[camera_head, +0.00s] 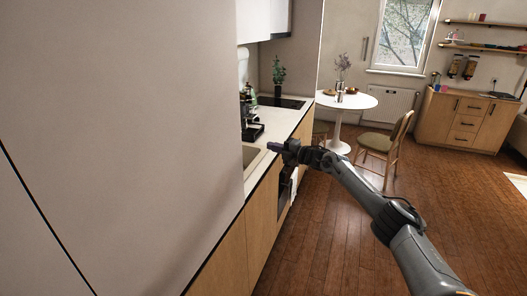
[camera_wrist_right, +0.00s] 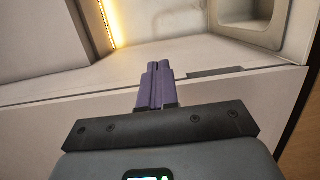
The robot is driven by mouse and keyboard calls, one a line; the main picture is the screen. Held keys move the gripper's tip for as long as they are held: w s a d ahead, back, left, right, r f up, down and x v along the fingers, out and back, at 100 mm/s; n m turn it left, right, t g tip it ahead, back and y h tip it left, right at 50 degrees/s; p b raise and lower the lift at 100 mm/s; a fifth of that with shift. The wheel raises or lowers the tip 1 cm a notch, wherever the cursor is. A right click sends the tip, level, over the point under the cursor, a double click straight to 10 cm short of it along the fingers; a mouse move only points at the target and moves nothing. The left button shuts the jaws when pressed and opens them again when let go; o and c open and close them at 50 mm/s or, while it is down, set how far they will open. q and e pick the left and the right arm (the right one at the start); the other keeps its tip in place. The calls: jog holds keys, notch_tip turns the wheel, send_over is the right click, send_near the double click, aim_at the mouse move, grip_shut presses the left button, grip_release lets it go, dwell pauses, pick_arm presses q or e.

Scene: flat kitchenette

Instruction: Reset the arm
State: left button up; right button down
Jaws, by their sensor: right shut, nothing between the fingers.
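My right arm reaches in from the lower right of the head view, and its gripper (camera_head: 272,146) is near the front edge of the kitchen counter, by the sink (camera_head: 251,155). In the right wrist view the gripper's two purple fingers (camera_wrist_right: 158,85) are together, with nothing between them. Behind the fingers in that view are the pale counter front and a lit strip (camera_wrist_right: 108,22). My left gripper is not in view.
A tall grey cabinet (camera_head: 120,120) fills the left. A coffee machine (camera_head: 250,124) and a plant (camera_head: 279,78) stand on the counter. A round white table (camera_head: 358,101) and a chair (camera_head: 388,147) are further back. The wooden floor (camera_head: 345,245) at the front is clear.

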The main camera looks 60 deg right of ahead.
notch_tip(320, 180, down, 17)
jog(key=s+a+g+y, duration=0.1)
jog(key=s+a+g, duration=0.2)
jog(key=s+a+f+g+y, duration=0.2)
jog(key=a+f+y, duration=0.2)
jog(key=a+f, duration=1.5)
jog(key=s+a+f+m+g, duration=0.1)
jog(key=s+a+f, duration=0.35)
jog(key=a, duration=0.65)
jog(key=s+a+f+m+g+y, duration=0.1)
jog(key=s+a+f, duration=0.3)
jog(key=a, duration=0.6)
jog(key=s+a+f+m, duration=0.1)
jog(key=s+a+f, duration=0.3)
jog(key=a, duration=0.7)
jog(key=s+a+r+m+g+h, duration=0.1)
jog(key=s+a+r+m+h, duration=0.1)
jog(key=s+a+r+m, duration=0.4)
jog(key=s+d+r+m+g+h, duration=0.45)
jog(key=s+r+m+g, duration=0.2)
jog(key=s+r, duration=0.6)
notch_tip(320, 180, up, 31)
jog(key=w+p, duration=0.1)
jog(key=p, duration=2.9)
jog(key=shift+w+d+r+m, duration=0.2)
jog(key=shift+w+m, duration=0.05)
jog(key=shift+m, duration=0.2)
